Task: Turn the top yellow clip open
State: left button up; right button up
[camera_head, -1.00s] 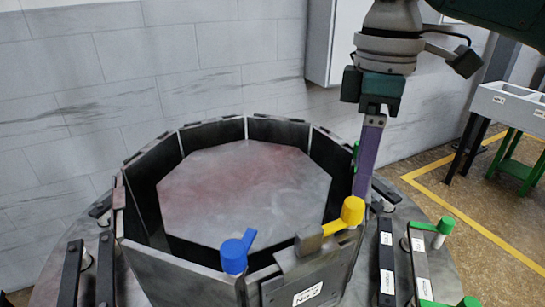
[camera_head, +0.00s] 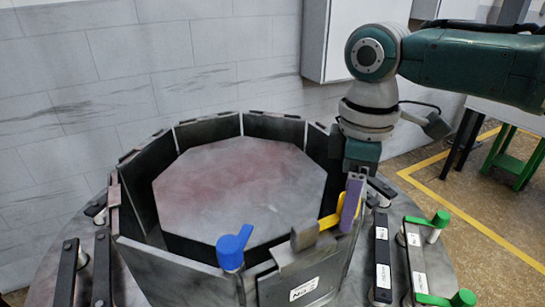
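The yellow clip (camera_head: 330,222) is on the upper right rim of the octagonal furnace wall, next to a grey metal block. My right gripper (camera_head: 350,208) reaches down over it from above. Its purple finger covers the clip's rounded end, and yellow shows to the left of the finger. The finger is at or against the clip. I cannot tell whether the fingers are closed on it. My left gripper is not in view.
A blue clip (camera_head: 232,247) stands on the front rim, left of the grey block (camera_head: 304,236). Dark bars with green clips (camera_head: 440,219) lie on the round flange at right. A flat plate (camera_head: 240,190) lies inside the wall.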

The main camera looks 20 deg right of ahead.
grip_shut()
dwell(0.3)
jog(key=shift+r+m+p, duration=0.15)
jog(key=shift+m+p, duration=0.25)
jog(key=shift+p, duration=0.15)
jog(key=shift+a+r+m+p, duration=0.1)
jog(key=shift+m+p, duration=0.9)
jog(key=shift+p, duration=0.1)
jog(key=m+p, duration=0.2)
jog(key=m, duration=0.1)
jog(key=shift+m+p, duration=0.3)
jog(key=shift+m, duration=0.1)
jog(key=m+p, duration=0.2)
jog(key=m, duration=0.4)
jog(key=m+p, duration=0.1)
jog(key=m, duration=0.1)
jog(key=shift+w+f+m, duration=0.1)
jog(key=shift+f+m, duration=0.1)
jog(key=shift+m, duration=0.1)
jog(key=shift+m+p, duration=0.4)
jog(key=shift+m, duration=0.9)
